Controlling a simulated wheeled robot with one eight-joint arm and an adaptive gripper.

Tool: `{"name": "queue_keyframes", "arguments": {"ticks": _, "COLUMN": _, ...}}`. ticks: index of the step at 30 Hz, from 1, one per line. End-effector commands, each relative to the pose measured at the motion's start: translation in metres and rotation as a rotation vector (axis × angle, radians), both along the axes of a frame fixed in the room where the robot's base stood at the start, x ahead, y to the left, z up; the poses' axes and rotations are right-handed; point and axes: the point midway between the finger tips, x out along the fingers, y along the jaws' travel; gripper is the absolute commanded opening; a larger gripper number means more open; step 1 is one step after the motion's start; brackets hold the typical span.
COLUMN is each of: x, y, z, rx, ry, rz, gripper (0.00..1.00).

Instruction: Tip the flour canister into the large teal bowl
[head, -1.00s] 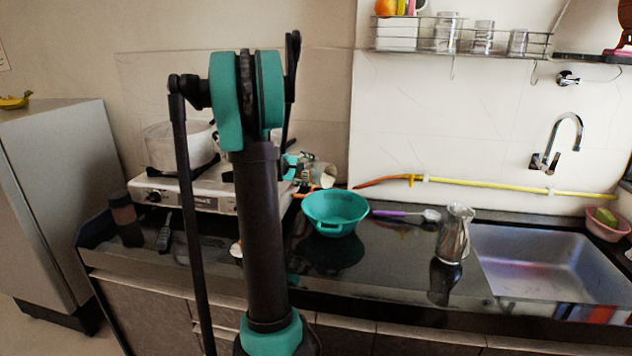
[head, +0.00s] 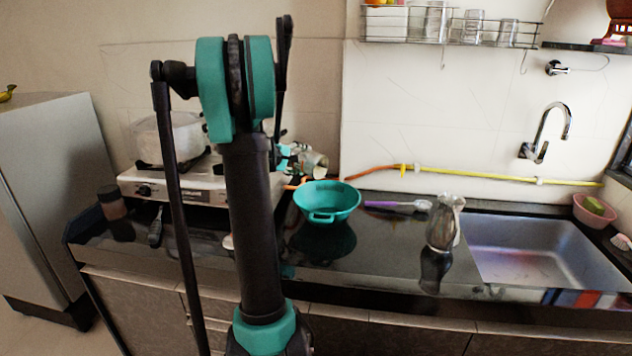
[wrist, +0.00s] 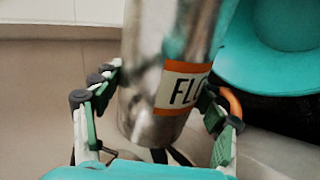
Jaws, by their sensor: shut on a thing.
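The flour canister (wrist: 165,60) is a shiny metal cylinder with an orange-edged white label reading "FLO". My gripper (wrist: 158,108) is shut around its sides. In the head view the canister (head: 316,164) is tilted well over to the right, above the back left of the large teal bowl (head: 327,202). My arm hides part of my gripper (head: 290,155) there. The teal bowl (wrist: 240,75) also shows at the upper right of the wrist view, beside the canister. The part of its inside in view looks empty. No flour is seen falling.
A gas stove (head: 180,188) with a glass pot (head: 170,138) stands left of the bowl. A yellow-orange hose (head: 470,173) runs along the wall.

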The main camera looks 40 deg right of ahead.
Motion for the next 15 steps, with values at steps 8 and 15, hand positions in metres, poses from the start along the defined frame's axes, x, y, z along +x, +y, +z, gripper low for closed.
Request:
{"name": "queue_keyframes", "arguments": {"ticks": 8, "x": -0.0034, "y": -0.0005, "z": 0.0045, "rx": 0.006, "ry": -0.047, "rz": 0.000, "gripper": 0.17}}
{"name": "queue_keyframes", "arguments": {"ticks": 15, "x": -0.0067, "y": -0.0012, "z": 0.0094, "rx": 0.015, "ry": -0.107, "rz": -0.001, "gripper": 0.17}}
